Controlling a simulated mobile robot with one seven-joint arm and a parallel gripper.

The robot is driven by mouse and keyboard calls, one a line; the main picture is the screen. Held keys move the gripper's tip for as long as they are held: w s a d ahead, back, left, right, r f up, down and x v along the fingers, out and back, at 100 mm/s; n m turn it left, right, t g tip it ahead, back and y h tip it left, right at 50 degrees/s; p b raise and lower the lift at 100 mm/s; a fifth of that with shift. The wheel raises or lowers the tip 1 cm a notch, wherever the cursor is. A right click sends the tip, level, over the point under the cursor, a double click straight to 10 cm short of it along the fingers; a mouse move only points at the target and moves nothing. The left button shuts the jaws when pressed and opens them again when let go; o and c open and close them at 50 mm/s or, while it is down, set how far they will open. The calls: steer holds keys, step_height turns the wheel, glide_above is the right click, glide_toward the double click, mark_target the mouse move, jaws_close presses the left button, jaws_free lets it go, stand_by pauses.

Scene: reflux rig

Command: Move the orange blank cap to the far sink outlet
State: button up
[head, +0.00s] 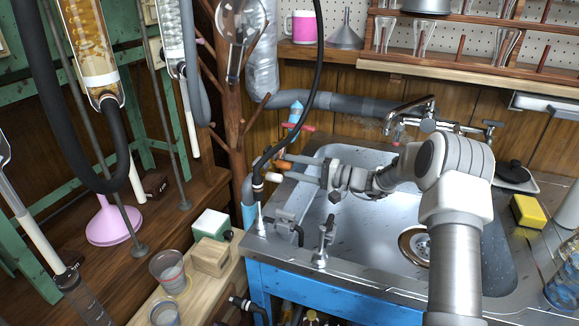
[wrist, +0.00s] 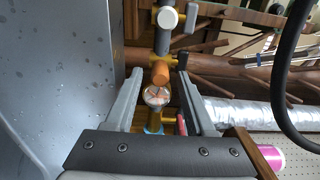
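The orange blank cap (wrist: 161,74) is a short orange cylinder, seen between the fingertips in the wrist view. It also shows as an orange end (head: 284,165) left of the sink in the head view. My gripper (wrist: 158,80) is open, with a gap visible on each side of the cap; I cannot tell whether the cap is fully between the fingers. In the head view my gripper (head: 302,170) reaches left over the sink's left rim. A grey pipe with yellow collars and a white round end (wrist: 167,18) is beyond the cap. I cannot tell which outlet is the far one.
The steel sink (head: 375,215) lies under my arm. A black hose (head: 318,70) hangs near my gripper. A chrome tap (head: 415,108) stands at the back. A silver duct (wrist: 235,113) is close on the right in the wrist view. A wooden post (head: 230,90) stands left.

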steer(key=shift+d, duration=0.1)
steer(key=p+v, duration=0.4)
steer(key=v, duration=1.2)
steer(key=s+a+r+n+g+h, duration=0.25)
steer(key=s+a+r+h, duration=0.2)
steer(key=s, duration=0.35)
steer(key=s+a+r+n+g+h, duration=0.1)
steer(key=s+a+r+g+h, duration=0.2)
steer(key=s+a+r+g, duration=0.25)
steer(key=s+d+r+t+h, duration=0.2)
steer(key=s+h, duration=0.1)
steer(key=s, duration=0.5)
steer(key=s+d+r+t+h, duration=0.2)
steer(key=s+t+h, duration=0.1)
steer(key=s, duration=0.4)
steer(key=s+d+r+t+h, duration=0.2)
steer(key=s+h, duration=0.1)
steer(key=s, duration=0.5)
step_height(320, 180, up, 24)
steer(key=p, duration=2.4)
steer(key=shift+w+a+n, duration=0.15)
steer(key=shift+w+n, duration=0.05)
steer(key=shift+n, duration=0.25)
steer(key=shift+a, duration=0.1)
